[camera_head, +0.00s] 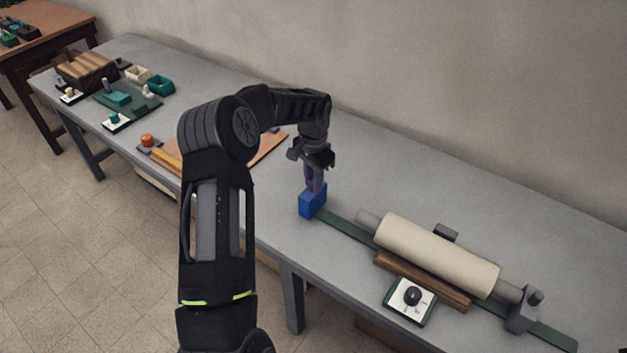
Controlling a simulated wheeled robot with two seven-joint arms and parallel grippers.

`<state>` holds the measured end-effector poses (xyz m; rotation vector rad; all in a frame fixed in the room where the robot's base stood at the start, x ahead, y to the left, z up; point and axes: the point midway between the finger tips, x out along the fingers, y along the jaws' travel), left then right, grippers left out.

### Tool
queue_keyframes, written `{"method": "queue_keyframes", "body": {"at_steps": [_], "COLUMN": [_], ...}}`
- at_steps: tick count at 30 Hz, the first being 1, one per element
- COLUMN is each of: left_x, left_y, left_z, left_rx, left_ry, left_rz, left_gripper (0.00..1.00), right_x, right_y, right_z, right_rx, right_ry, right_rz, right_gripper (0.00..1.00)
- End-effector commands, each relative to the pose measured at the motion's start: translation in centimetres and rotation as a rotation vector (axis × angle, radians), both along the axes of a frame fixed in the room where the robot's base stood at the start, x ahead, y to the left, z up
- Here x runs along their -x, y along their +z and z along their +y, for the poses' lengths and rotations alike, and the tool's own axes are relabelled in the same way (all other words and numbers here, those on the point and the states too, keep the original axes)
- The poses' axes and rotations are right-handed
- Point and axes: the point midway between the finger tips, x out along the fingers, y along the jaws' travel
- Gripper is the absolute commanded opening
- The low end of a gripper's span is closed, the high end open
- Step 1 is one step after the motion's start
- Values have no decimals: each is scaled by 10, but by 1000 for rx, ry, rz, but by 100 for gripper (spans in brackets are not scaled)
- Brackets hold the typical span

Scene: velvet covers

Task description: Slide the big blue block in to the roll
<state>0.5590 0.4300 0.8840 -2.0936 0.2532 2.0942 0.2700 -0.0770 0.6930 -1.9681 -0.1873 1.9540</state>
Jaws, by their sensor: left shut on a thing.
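The big blue block (311,203) stands at the left end of a long green strip on the grey table. My left gripper (314,185) points down from above and is shut on the top part of the block. The cream roll (437,254) lies on its grey core to the right of the block, above the green strip (345,226). A stretch of bare strip separates the block from the roll's left core end. A grey block (523,312) stands at the roll's right end. My right gripper is not in view.
A brown wooden bar (422,280) lies along the roll's front side. A white panel with a black knob (410,297) sits in front of it. A small dark block (445,232) is behind the roll. Trays and small parts occupy the table's far left.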

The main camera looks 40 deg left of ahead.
Motion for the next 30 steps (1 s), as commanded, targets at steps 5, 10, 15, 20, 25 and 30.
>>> {"method": "queue_keyframes", "body": {"at_steps": [5,10,15,20,25,30], "left_x": [0,0,-1,-2,-3,-2], "left_y": [0,1,-1,-3,-2,1], "left_z": [0,0,-6,-37,-73,-84], "left_rx": [-1,-1,0,0,0,0], "left_ry": [0,0,-2,-7,-5,0], "left_rz": [-1,-1,-1,-3,-2,-2], "left_gripper": [0,0,0,0,0,0], "right_x": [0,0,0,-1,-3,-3], "right_y": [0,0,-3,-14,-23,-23], "right_z": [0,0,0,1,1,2], "right_rx": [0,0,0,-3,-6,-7], "right_ry": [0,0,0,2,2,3], "right_rz": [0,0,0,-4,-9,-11], "right_gripper": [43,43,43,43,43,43]}}
